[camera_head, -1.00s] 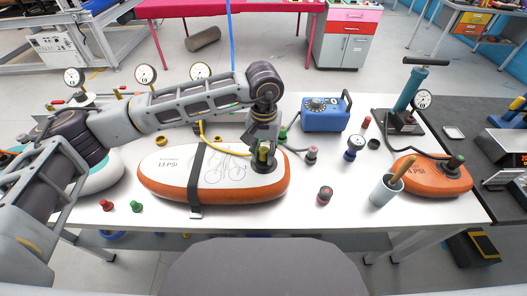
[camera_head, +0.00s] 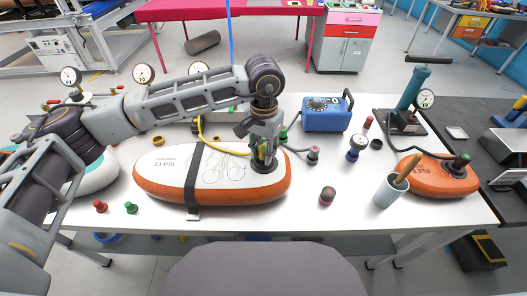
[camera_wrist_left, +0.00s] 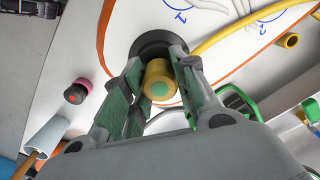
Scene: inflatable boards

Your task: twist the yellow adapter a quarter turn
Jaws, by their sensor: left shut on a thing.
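The yellow adapter (camera_wrist_left: 158,82), with a green centre, stands on the dark round valve of the white and orange inflatable board (camera_head: 165,178). The board lies flat on the white table with a black strap across it. My left gripper (camera_head: 264,158) points down over the board's right end. In the left wrist view its green-padded fingers (camera_wrist_left: 160,68) are on both sides of the adapter, shut on it. The fingers hide most of the adapter in the head view. My right gripper is not in view.
A blue device (camera_head: 325,115) stands behind. A grey cup (camera_head: 390,190) and a smaller orange board (camera_head: 440,178) with a pump (camera_head: 408,95) are to the right. Red (camera_head: 100,206) and green (camera_head: 131,208) caps lie at the front left.

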